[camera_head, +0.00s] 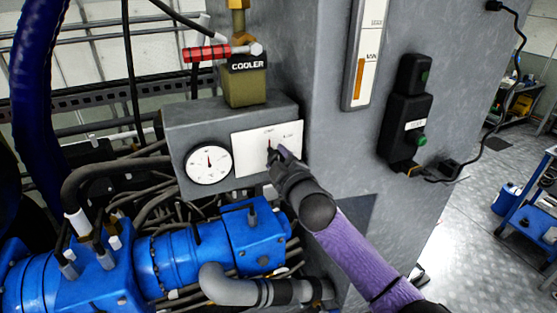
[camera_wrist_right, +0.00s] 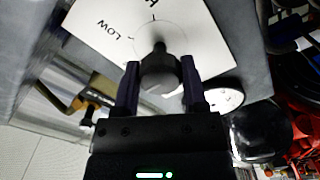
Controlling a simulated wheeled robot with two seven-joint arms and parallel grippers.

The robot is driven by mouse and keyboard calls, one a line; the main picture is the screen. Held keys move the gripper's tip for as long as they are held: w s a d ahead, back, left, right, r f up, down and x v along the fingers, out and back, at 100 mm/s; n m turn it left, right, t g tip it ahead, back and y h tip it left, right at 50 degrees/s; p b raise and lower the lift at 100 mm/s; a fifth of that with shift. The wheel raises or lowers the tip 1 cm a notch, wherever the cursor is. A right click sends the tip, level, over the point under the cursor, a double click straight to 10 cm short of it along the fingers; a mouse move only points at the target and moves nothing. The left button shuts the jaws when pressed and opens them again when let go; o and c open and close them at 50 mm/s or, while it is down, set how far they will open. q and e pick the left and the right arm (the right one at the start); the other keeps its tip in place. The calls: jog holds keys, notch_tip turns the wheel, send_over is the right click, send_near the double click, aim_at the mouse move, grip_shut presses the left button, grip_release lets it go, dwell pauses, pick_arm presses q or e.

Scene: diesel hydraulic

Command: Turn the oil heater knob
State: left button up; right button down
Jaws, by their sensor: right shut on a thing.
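The oil heater knob is a dark round knob on a white plate (camera_head: 250,150) on the grey box. In the right wrist view the knob (camera_wrist_right: 160,72) sits between the two fingers of my right gripper (camera_wrist_right: 158,88), which is shut on it. The plate (camera_wrist_right: 190,25) there shows the word LOW and part of another marking. In the head view my right gripper (camera_head: 276,156) reaches the plate from the lower right and largely hides the knob. My left gripper is not in view.
A round white gauge (camera_head: 209,163) is left of the plate. A brass block marked COOLER (camera_head: 245,80) with a red-handled lever (camera_head: 207,53) stands above. Blue pumps (camera_head: 190,255) and hoses fill the lower left. A black switch box (camera_head: 405,115) is on the grey cabinet at right.

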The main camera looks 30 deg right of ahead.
jog(key=shift+c, duration=0.7)
grip_release()
jog(key=shift+s, duration=0.1)
jog(key=s, duration=0.9)
jog(key=shift+s+a, duration=0.3)
jog(key=shift+s, duration=0.05)
jog(key=shift+f, duration=0.1)
